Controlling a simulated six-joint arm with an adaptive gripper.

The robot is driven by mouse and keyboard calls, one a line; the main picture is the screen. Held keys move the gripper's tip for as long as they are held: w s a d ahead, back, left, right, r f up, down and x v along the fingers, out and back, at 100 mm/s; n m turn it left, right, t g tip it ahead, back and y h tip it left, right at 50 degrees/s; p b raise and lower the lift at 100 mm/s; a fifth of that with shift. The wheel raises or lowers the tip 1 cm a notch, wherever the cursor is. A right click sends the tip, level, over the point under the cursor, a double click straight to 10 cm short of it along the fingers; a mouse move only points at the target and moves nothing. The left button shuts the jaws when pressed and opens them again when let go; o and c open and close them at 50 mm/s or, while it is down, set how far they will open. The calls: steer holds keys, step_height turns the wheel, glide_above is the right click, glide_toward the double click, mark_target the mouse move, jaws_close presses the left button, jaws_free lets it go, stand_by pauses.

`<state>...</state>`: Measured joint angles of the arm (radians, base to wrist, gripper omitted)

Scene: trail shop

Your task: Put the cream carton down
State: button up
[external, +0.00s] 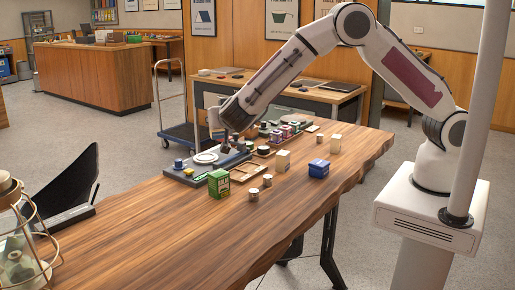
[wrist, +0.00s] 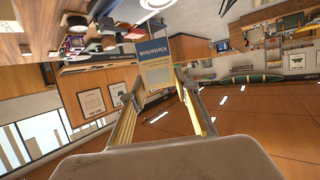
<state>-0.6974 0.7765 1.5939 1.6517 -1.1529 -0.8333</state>
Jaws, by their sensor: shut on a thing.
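My gripper (wrist: 156,80) is shut on a cream carton with a blue band (wrist: 157,73) bearing lettering, held between the two fingertips in the wrist view. In the external view the arm reaches left over the far part of the wooden table, and the held carton (external: 215,122) shows partly at the end of my gripper, above the table items. Its lower side is hard to make out there.
The wooden table (external: 150,235) has a wide clear front. A wire lantern (external: 25,240) is at the left edge.

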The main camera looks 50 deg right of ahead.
steer(key=s+a+r+n+t+y, duration=0.1)
steer(key=a+n+y, duration=0.45)
steer(key=a, duration=0.95)
steer(key=s+a+r+n+t+y, duration=0.1)
steer(key=a+n+y, duration=0.5)
steer(key=a, duration=0.8)
steer(key=s+a+f+n+g+y, duration=0.3)
steer(key=s+a, duration=0.5)
steer(key=a, duration=0.3)
step_height(320, 180, down, 3)
steer(key=n+y, duration=0.1)
steer(key=y, duration=0.2)
steer(key=shift+n+g, duration=0.3)
steer(key=shift+n, duration=0.05)
steer(key=shift+s+y, duration=0.1)
steer(key=shift+y, duration=0.15)
step_height(320, 180, down, 6)
steer(key=shift+f, duration=0.1)
steer(key=shift+f, duration=1.8)
